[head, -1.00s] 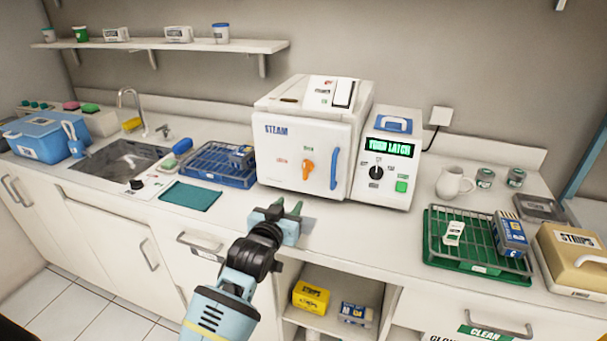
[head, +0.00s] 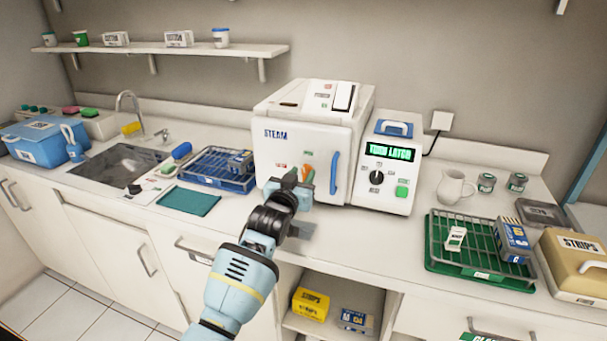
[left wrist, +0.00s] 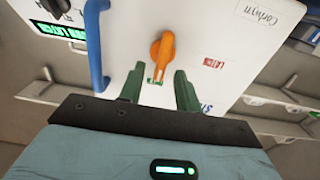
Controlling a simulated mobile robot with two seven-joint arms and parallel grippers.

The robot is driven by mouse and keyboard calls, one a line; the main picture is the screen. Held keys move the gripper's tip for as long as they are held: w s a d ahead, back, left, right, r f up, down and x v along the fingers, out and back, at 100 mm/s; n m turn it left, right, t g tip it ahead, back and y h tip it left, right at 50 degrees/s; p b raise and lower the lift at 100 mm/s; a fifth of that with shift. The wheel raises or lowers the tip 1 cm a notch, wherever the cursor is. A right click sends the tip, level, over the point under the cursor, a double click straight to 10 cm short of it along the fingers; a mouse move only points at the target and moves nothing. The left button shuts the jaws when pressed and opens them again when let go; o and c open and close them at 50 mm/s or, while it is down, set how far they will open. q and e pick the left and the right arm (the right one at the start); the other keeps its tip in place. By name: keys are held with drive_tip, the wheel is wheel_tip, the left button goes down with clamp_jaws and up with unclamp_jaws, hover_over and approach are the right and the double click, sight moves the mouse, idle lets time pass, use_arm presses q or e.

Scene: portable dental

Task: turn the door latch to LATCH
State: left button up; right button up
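The orange door latch (head: 308,175) is on the white front of the steam sterilizer (head: 290,145), left of its blue handle (head: 335,172). In the head view my left gripper (head: 297,178) is in front of the latch and hides part of it. In the left wrist view the latch (left wrist: 162,50) shows whole, its narrow end toward the gap between the green fingers of my left gripper (left wrist: 159,72). The fingers are apart, with nothing clamped. I cannot tell whether they touch the latch. A red label (left wrist: 214,63) beside it appears to read LATCH. My right gripper is out of view.
The control panel (head: 388,170) right of the door has a green display reading TURN LATCH. A blue rack (head: 215,170) stands left of the sterilizer, and a green tray with a rack (head: 470,255) to the right. The counter front below the door is mostly clear.

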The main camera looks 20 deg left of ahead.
use_arm(q)
drive_tip(key=shift+w, duration=0.8)
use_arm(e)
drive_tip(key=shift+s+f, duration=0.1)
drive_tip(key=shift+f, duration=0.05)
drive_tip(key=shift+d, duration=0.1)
use_arm(q)
drive_tip(key=c, duration=0.7)
